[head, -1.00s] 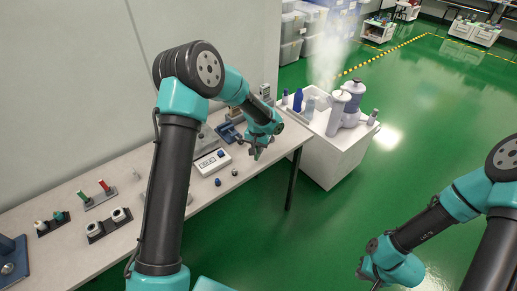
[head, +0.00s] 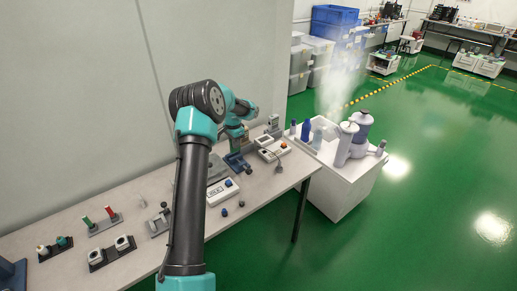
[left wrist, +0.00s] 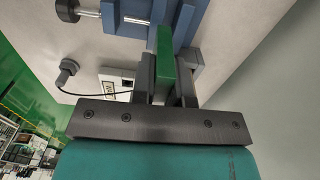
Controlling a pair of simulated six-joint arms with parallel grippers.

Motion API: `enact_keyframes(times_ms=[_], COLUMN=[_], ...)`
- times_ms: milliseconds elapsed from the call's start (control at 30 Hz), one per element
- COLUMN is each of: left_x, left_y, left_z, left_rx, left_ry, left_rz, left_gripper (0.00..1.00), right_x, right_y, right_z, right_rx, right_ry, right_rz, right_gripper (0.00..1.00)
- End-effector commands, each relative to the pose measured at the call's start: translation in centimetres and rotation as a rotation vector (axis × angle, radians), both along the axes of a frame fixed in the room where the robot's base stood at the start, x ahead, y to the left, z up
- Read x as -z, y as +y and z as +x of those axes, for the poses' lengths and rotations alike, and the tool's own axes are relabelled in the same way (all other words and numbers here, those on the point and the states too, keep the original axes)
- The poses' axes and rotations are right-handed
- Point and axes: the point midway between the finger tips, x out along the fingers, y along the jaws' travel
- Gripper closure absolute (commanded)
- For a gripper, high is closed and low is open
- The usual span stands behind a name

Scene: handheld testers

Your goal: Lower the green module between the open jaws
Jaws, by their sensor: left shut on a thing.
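My left gripper (left wrist: 165,90) is shut on the green module (left wrist: 165,60) in the left wrist view, one dark finger on each side of it. The blue vise (left wrist: 187,22) fills the top of that view, with a metal rod at its left. The module's far end overlaps the vise; I cannot tell how far down it sits between the jaws. In the head view the blue vise (head: 237,164) stands on the bench, with my left gripper (head: 237,148) just above it, partly hidden by my arm. My right gripper is not in view.
A white tester (head: 222,191) lies in front of the vise, another tester (head: 275,150) to its right. A dark probe (left wrist: 66,70) with a cable lies near. A white cabinet (head: 340,178) stands past the bench's right end. Red and green sticks (head: 103,222) stand at left.

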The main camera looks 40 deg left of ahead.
Motion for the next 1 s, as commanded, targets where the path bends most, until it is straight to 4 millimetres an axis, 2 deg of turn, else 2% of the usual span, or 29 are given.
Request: enact_keyframes(times_ms=[33,167,567,1000], left_x=[-0.1,-0.2,-0.1,1.7], left_y=[0.9,1.8,1.7,1.7], left_z=[-0.5,-1.0,-1.0,-1.0], left_rx=[0.002,0.010,0.011,0.010], left_ry=[0.000,-0.001,-0.001,-0.001], left_rz=[0.001,0.001,0.000,0.000], left_gripper=[1.00,1.00,1.00,1.00], right_x=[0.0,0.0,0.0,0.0], right_y=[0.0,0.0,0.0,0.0], right_z=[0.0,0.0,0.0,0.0], right_rx=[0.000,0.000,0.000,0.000], right_ry=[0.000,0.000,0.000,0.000], right_rz=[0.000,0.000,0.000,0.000], right_gripper=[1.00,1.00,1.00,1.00])
